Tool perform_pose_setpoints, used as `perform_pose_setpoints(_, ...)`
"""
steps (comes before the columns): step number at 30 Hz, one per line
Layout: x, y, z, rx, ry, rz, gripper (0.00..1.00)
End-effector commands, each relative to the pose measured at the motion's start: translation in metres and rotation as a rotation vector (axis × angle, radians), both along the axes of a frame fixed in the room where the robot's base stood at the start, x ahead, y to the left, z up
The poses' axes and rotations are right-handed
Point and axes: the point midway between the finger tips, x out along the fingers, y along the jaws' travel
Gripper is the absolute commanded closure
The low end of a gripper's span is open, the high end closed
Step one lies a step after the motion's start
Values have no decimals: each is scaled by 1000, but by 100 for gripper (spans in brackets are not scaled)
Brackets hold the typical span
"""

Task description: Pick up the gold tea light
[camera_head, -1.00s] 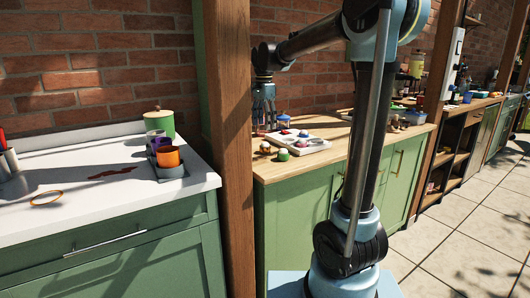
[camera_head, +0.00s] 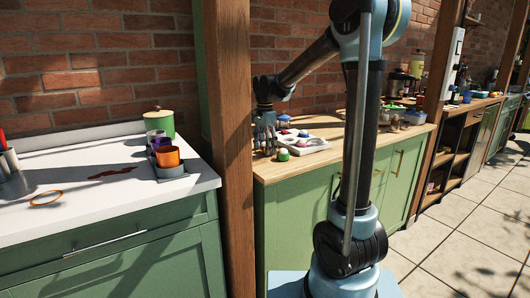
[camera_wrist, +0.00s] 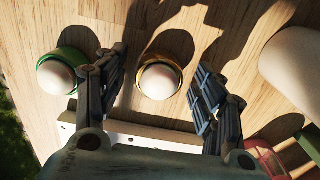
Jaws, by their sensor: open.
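The gold tea light (camera_wrist: 159,80) is a pale round candle in a gold rim on the wooden worktop (camera_wrist: 215,20). In the wrist view it lies between the two spread fingers of my gripper (camera_wrist: 153,88), which is open and does not visibly touch it. In the head view my gripper (camera_head: 265,140) is low over the left end of the wooden counter, and the gold tea light cannot be made out clearly there. A green tea light (camera_wrist: 62,73) stands left of the left finger; a green item also shows in the head view (camera_head: 283,155).
A white tray (camera_head: 312,144) with several small coloured items stands right of my gripper; a pale edge (camera_wrist: 130,130) crosses below the gold tea light. A large pale rounded object (camera_wrist: 294,66) is at the right. A wooden post (camera_head: 230,150) stands left of the counter.

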Motion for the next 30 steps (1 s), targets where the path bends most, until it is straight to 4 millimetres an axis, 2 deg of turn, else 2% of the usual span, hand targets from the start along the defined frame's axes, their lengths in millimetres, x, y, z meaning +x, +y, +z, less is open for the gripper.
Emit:
perform_pose_setpoints(7,0,0,-1,0,0,0,37)
perform_pose_setpoints(12,0,0,-1,0,0,0,76)
perform_pose_setpoints(13,0,0,-1,0,0,0,82)
perform_pose_setpoints(14,0,0,-1,0,0,0,85)
perform_pose_setpoints(24,0,0,1,0,0,0,85)
perform_pose_setpoints(30,-1,0,22,0,0,0,85)
